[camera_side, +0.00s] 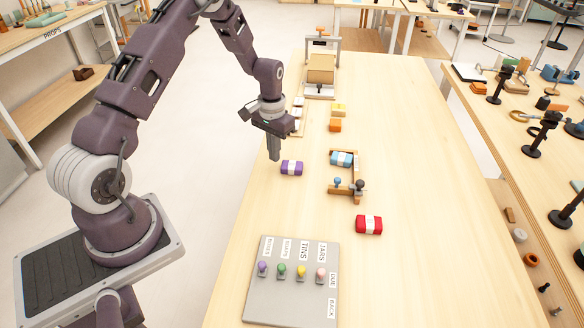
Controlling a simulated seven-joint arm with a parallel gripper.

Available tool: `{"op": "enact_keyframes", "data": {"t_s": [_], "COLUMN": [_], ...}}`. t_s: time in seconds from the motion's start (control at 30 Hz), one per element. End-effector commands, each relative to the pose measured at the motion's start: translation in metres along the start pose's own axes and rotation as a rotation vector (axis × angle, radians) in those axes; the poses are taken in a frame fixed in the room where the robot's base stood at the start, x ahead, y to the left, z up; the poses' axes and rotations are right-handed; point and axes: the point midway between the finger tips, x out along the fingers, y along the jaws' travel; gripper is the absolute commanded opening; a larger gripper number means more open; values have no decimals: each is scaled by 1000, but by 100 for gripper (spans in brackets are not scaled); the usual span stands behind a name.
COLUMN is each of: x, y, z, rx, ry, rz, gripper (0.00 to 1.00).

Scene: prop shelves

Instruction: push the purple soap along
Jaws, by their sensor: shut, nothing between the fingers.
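The purple soap (292,168) is a small purple block with a white band around its middle. It lies on the light wooden table, near the table's left edge. My gripper (274,156) points down with its fingers together and nothing between them. The fingertips are just left of the soap's left end, low near the table. I cannot tell whether they touch the soap.
A red banded block (369,225) lies nearer the front. A grey labelled panel (262,300) with coloured knobs is in front.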

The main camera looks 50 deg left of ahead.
Motion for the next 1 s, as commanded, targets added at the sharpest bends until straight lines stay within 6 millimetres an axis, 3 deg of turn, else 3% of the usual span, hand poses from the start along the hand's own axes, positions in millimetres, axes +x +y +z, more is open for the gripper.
{"op": "enact_keyframes", "data": {"t_s": [1.0], "x": [37], "y": [0], "z": [0], "rx": [0], "ry": [1], "rz": [0], "gripper": [0]}}
